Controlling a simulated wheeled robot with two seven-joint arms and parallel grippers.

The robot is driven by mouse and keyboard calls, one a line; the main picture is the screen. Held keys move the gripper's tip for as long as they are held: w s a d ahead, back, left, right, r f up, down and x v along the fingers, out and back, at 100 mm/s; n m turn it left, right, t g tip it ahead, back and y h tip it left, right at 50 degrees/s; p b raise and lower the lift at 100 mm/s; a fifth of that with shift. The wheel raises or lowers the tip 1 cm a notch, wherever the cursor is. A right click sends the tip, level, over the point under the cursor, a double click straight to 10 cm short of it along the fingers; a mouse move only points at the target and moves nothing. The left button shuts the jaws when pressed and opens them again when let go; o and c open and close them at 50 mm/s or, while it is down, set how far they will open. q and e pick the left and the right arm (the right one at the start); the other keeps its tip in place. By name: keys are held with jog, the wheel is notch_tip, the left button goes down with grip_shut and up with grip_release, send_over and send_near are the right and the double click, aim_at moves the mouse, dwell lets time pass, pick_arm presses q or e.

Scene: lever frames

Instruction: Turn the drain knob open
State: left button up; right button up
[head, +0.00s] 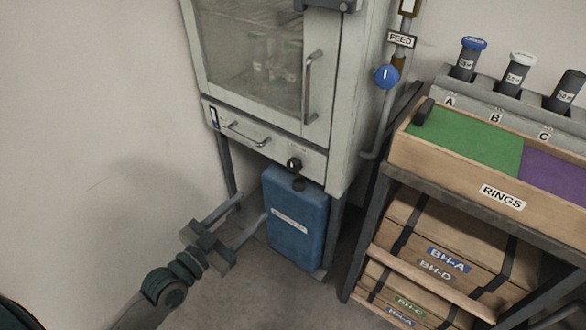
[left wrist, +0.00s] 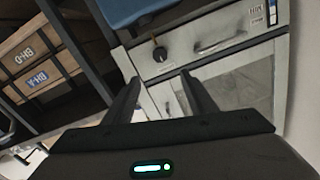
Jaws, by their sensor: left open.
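A small black knob (head: 294,164) sits on the lower front panel of the pale grey cabinet (head: 316,165), above a blue canister. I take it for the drain knob; no label on it is readable. A pale mark shows on its face, but its exact angle is hard to tell. The knob also shows in the left wrist view (left wrist: 160,54), beyond the fingertips. My left gripper (head: 254,205) is open and empty, below and left of the knob, apart from it. In the left wrist view its fingers (left wrist: 160,78) are spread. My right gripper is not in view.
The blue canister (head: 296,218) stands under the cabinet. A drawer handle (head: 246,134) and door handle (head: 312,85) stick out nearby. A blue knob (head: 386,77) sits under a FEED label (head: 401,40). A rack with crates (head: 440,245) stands at right. Open floor lies in front.

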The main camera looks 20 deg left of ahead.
aim_at(292, 167)
pick_arm(q)
jog(key=shift+w, duration=0.1)
jog(key=x, duration=1.7)
jog(key=shift+w+f, duration=0.1)
jog(key=c, duration=1)
